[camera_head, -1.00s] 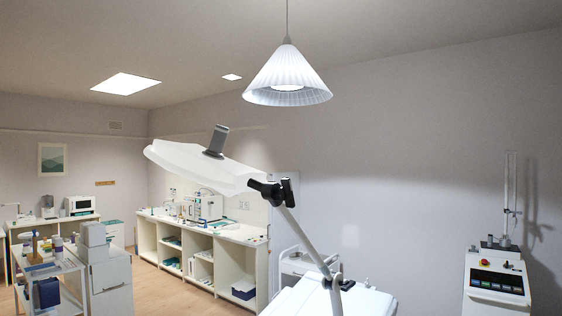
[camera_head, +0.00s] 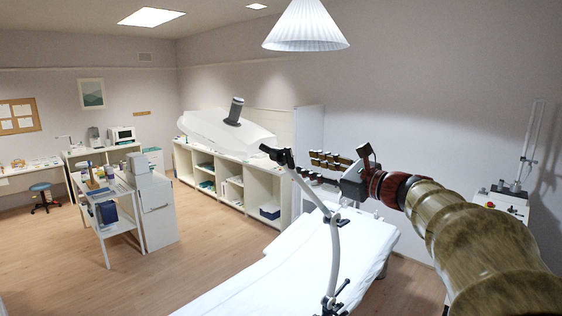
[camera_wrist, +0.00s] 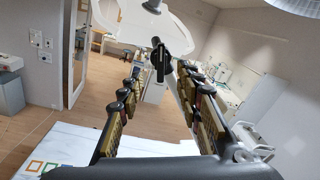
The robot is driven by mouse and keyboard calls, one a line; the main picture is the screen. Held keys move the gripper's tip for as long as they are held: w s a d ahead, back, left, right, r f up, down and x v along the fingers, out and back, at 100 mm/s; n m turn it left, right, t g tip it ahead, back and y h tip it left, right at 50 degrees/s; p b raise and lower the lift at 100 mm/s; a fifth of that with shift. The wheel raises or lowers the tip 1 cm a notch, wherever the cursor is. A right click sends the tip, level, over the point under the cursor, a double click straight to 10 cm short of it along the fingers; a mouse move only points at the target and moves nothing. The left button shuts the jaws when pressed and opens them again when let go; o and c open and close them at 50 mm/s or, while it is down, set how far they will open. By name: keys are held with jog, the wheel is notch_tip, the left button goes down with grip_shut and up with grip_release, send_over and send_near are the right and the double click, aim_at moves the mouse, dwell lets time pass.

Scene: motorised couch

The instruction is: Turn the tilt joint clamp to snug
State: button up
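The black tilt joint clamp (camera_head: 278,155) sits where the white lamp head (camera_head: 205,128) meets the pale arm post (camera_head: 334,255). In the wrist view, the clamp (camera_wrist: 161,57) appears as a dark knob and lever beyond the fingertips, near the middle. My gripper (camera_head: 308,165) reaches in from the right with its fingers pointing at the clamp. The fingers are apart and nothing is held between them. In the wrist view, my gripper (camera_wrist: 162,82) frames the joint and post between its two fingers. The gap to the clamp is hard to judge; no contact shows.
A white couch (camera_head: 285,265) lies under the lamp post. A second dark clamp (camera_head: 335,300) holds the post near the couch edge. A pendant lamp (camera_head: 305,27) hangs above. Shelving (camera_head: 230,180) stands behind, and a trolley (camera_head: 122,223) stands left. Open floor lies between.

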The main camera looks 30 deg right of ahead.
aim_at(293, 161)
jog(key=shift+m, duration=0.4)
jog(key=shift+p+x, duration=1.15)
jog(key=shift+x, duration=2.85)
jog(key=shift+w+d+f, duration=0.1)
jog(key=shift+f, duration=0.15)
jog(key=shift+c, duration=0.8)
jog(key=c, duration=0.7)
grip_shut()
